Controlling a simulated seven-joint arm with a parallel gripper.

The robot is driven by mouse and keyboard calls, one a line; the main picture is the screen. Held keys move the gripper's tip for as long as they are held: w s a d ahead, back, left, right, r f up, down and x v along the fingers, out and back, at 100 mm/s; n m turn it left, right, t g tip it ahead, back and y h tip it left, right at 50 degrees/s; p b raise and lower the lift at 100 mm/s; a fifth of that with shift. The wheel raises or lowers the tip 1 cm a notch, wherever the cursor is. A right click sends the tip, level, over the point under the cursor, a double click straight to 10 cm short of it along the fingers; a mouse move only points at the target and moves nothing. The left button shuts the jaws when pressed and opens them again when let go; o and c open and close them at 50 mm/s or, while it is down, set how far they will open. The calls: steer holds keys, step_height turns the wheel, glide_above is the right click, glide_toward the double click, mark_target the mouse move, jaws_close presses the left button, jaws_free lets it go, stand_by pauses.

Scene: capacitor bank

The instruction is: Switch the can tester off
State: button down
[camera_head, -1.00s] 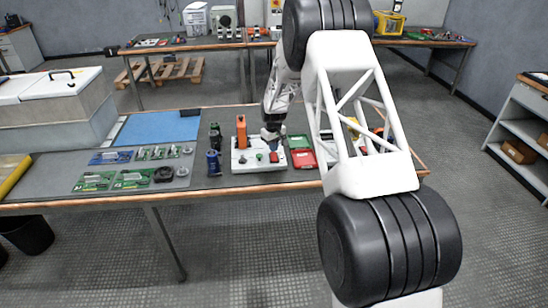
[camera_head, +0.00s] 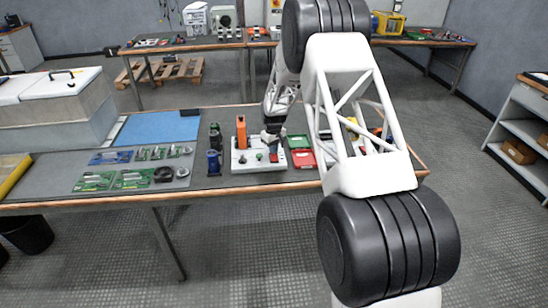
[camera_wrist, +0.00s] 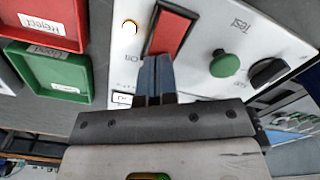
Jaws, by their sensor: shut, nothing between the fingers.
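The can tester (camera_head: 240,168) is a white box on the front bench; its panel also fills much of the wrist view (camera_wrist: 205,38). In the head view my gripper (camera_head: 273,151) is over the tester's right part.
An orange upright part (camera_head: 241,132) stands at the tester's back left. Dark and blue cans (camera_head: 214,160) and circuit boards (camera_head: 130,178) lie to the left. A blue mat (camera_head: 160,127) is clear.

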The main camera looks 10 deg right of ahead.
steer(key=shift+f, duration=0.55)
stand_by(0.5)
steer(key=shift+r, duration=0.1)
steer(key=shift+r, duration=3.35)
steer(key=shift+r, duration=0.15)
